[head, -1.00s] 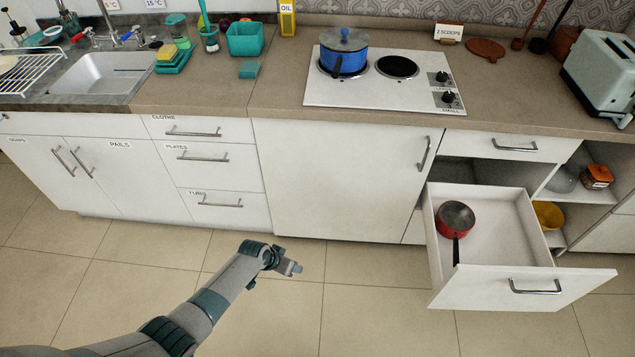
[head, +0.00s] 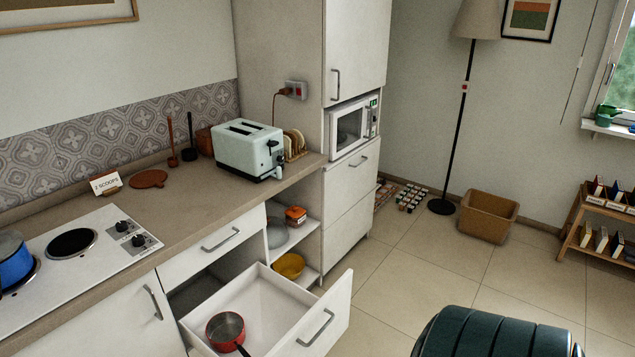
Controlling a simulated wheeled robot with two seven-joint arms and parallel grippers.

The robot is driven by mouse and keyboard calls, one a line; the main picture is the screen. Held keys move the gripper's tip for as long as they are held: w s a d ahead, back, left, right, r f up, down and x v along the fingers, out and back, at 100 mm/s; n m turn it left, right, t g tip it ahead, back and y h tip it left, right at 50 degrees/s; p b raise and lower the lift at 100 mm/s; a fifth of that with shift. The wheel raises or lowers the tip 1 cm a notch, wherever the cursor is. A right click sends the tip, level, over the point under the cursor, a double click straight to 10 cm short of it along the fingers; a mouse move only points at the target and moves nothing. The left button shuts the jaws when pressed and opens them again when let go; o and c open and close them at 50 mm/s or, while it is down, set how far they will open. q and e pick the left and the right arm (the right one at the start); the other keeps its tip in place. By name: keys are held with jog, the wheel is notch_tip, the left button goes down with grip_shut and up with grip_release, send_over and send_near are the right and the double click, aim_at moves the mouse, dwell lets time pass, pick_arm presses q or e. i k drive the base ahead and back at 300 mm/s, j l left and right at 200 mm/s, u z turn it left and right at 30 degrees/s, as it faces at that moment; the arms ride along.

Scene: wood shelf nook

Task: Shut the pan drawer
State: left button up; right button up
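The pan drawer (head: 257,296) is pulled well out from the cabinet below the counter, at the lower left of the head view. A red pan (head: 225,330) with a dark handle lies inside it. The drawer's front carries a metal bar handle (head: 316,328).
A shut drawer (head: 213,245) is above the open one. Open shelves with a yellow bowl (head: 289,266) stand beside it. A basket (head: 487,215), lamp (head: 456,130) and low rack (head: 600,225) stand farther back.

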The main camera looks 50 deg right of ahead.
aim_at(282, 319)
jog(key=z, duration=1.95)
jog(key=i+j, duration=0.3)
jog(key=i, duration=0.15)
jog(key=i+j, duration=0.35)
jog(key=i, duration=0.15)
